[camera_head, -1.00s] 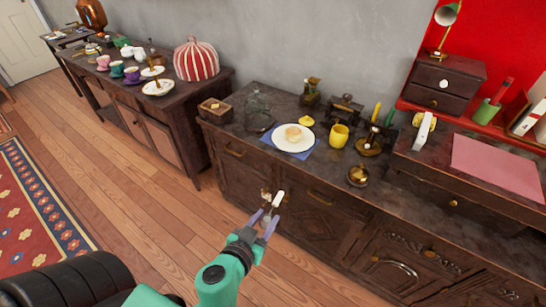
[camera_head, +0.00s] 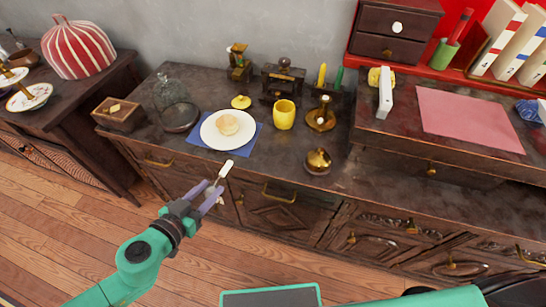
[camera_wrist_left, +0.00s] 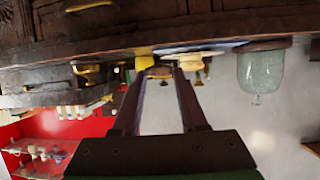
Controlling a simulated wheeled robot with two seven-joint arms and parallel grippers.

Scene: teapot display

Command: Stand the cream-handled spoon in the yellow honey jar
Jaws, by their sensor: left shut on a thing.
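The yellow honey jar (camera_head: 284,116) stands open and upright on the dark sideboard, right of a white plate; a yellow shape that looks like it shows in the left wrist view (camera_wrist_left: 144,62). A small yellow lid (camera_head: 241,102) lies behind the plate. My left gripper (camera_head: 212,190) is shut on the cream-handled spoon (camera_head: 226,169), in front of the sideboard and left of and nearer than the jar. The cream handle points up, tilted right; the spoon's lower end is mostly hidden by the fingers. My right gripper is out of view.
The white plate (camera_head: 210,134) with a round bun (camera_head: 228,125) lies on a blue napkin (camera_head: 253,139). A glass dome (camera_head: 171,95) and wooden box (camera_head: 117,115) stand left. A brass candlestick (camera_head: 321,116) and round brass pot (camera_head: 318,162) stand right of the jar.

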